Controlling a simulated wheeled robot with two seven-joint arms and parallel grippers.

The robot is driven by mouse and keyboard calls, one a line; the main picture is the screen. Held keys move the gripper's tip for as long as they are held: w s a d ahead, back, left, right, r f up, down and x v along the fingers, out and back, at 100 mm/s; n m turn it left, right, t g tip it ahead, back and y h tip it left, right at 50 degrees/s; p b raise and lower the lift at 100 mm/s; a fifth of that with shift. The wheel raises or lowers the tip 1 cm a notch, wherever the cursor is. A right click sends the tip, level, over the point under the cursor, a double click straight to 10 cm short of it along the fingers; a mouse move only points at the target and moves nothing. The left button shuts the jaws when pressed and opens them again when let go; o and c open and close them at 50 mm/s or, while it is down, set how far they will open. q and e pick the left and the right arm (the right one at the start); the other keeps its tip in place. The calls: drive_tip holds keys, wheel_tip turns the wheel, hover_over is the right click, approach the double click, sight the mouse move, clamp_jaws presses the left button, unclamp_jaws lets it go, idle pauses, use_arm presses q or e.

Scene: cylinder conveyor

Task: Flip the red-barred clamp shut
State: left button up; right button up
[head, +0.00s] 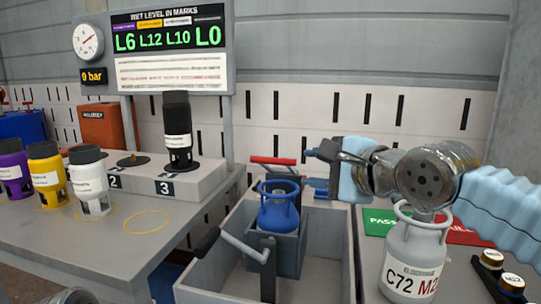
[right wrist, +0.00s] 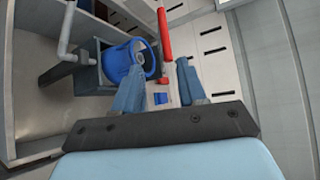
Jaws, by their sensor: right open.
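The red-barred clamp (head: 272,160) stands behind the blue cylinder, its red bar raised and running crosswise. In the right wrist view the red bar (right wrist: 164,40) runs down toward the gap between my fingers. The blue cylinder (head: 279,211) sits upright in a grey holder (head: 290,250); it also shows in the right wrist view (right wrist: 118,63). My right gripper (head: 312,171) is open and empty, right of the bar, fingers pointing left. It also shows in the right wrist view (right wrist: 159,75). Whether a finger touches the bar cannot be told. My left gripper is not in view.
A grey crank lever (head: 243,247) with a dark grip stands before the holder, inside a grey trough (head: 325,270). A grey cylinder marked C72 (head: 408,262) stands under my right forearm. Coloured gauges stand on the left bench (head: 120,245); a sign board (head: 170,75) rises behind.

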sight(276, 161)
drive_tip(key=shift+n, duration=0.3)
drive_tip(key=x, duration=0.4)
drive_tip(key=p+x, duration=0.1)
drive_tip(key=x, duration=0.4)
drive_tip(key=r+x, duration=0.1)
drive_tip(key=x, duration=0.3)
drive_tip(key=shift+w+a+f+p, duration=0.1)
drive_tip(key=shift+w+a+p, duration=0.15)
drive_tip(key=shift+a+p, duration=0.15)
clamp_jaws()
